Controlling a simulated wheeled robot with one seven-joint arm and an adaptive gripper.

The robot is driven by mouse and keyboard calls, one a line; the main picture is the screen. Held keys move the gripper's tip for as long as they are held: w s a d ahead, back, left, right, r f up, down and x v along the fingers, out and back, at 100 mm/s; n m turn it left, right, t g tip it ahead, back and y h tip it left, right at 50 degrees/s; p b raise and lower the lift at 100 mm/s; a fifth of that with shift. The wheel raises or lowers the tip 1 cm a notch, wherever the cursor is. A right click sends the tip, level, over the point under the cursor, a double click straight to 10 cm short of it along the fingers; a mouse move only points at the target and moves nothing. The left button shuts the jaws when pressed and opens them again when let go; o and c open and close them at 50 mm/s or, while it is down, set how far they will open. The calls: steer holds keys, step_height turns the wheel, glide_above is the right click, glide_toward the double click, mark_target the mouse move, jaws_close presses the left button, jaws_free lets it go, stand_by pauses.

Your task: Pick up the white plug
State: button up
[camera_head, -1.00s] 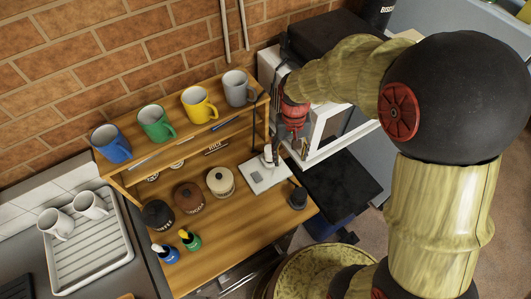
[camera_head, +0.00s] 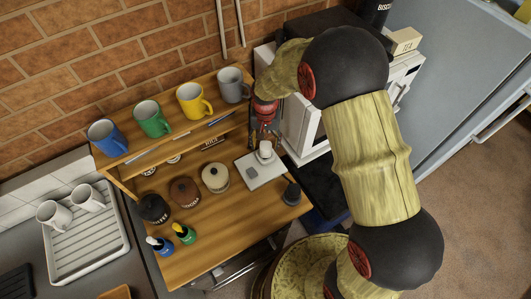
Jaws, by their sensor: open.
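A small white upright item, seemingly the white plug (camera_head: 265,151), stands on a flat white plate (camera_head: 268,176) on the wooden shelf unit's lower board. A grey square lies beside it on the plate. My gripper (camera_head: 264,136) is open, just behind the plug in the picture, at the right end of the upper shelf. Its dark fingers are small and partly lost against the shelf, so I cannot tell its exact height or whether it touches the plug. Nothing shows between the fingers.
Blue, green, yellow and grey mugs (camera_head: 230,84) line the upper shelf. Lidded pots (camera_head: 215,178) stand left of the plate, and a dark cup (camera_head: 292,194) stands at its right front. A white microwave (camera_head: 301,128) is close on the right. Bare board (camera_head: 225,225) lies in front.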

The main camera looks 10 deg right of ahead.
mark_target(265, 146)
step_height(265, 146, down, 4)
steer(key=shift+s, duration=0.15)
steer(key=shift+c, duration=1.3)
steer(key=shift+r, duration=0.1)
steer(key=c, duration=1)
steer(key=shift+r, duration=0.55)
step_height(265, 146, up, 2)
steer(key=shift+r, duration=0.1)
steer(key=s+r, duration=0.3)
steer(key=s, duration=0.1)
steer(key=s+r, duration=0.3)
steer(key=s, duration=0.2)
steer(key=s+d+r, duration=0.1)
steer(key=s+r, duration=0.2)
steer(key=s, duration=0.2)
steer(key=shift+r, duration=0.35)
